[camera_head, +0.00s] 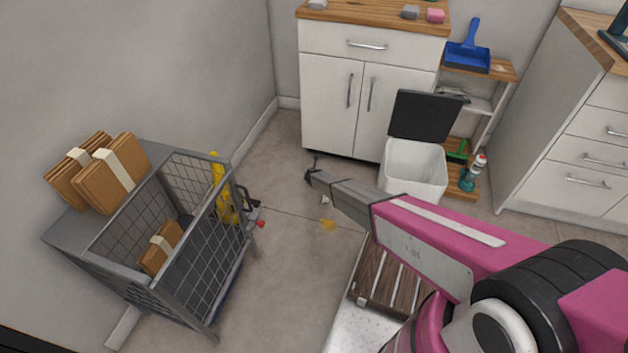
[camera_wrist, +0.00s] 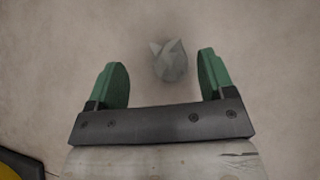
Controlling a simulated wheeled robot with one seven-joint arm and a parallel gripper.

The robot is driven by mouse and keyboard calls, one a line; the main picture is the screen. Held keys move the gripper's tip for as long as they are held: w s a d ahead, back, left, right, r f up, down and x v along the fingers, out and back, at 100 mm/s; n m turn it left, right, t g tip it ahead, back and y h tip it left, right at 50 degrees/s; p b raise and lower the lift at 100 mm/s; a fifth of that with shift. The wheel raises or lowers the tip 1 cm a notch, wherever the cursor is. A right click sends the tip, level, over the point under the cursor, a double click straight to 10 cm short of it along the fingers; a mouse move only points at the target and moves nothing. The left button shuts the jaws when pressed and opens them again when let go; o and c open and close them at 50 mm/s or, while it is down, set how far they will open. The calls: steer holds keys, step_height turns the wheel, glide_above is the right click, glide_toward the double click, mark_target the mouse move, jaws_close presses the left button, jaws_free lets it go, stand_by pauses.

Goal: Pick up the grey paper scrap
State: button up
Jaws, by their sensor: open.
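The grey paper scrap (camera_wrist: 169,61) is a small crumpled piece lying on the floor. In the wrist view it sits between and slightly beyond the two green finger pads, nearer the right one. My gripper (camera_wrist: 162,74) is open with nothing between its pads, and a gap of bare floor shows on both sides of the scrap. In the head view my gripper (camera_head: 312,170) points down at the end of my pink and grey arm. A small pale piece (camera_head: 325,199) on the floor just below it looks like the scrap. The gripper's height above the floor is hard to tell.
A wire cart (camera_head: 205,275) with cardboard bundles stands left. A white bin (camera_head: 412,168) with a raised dark lid stands right, before a white cabinet (camera_head: 335,95). A yellow and black thing (camera_wrist: 18,165) shows at the wrist view's lower left.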

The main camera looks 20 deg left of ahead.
steer(key=x, duration=0.5)
steer(key=shift+w+d+f, duration=0.2)
steer(key=shift+d, duration=0.15)
steer(key=c, duration=1)
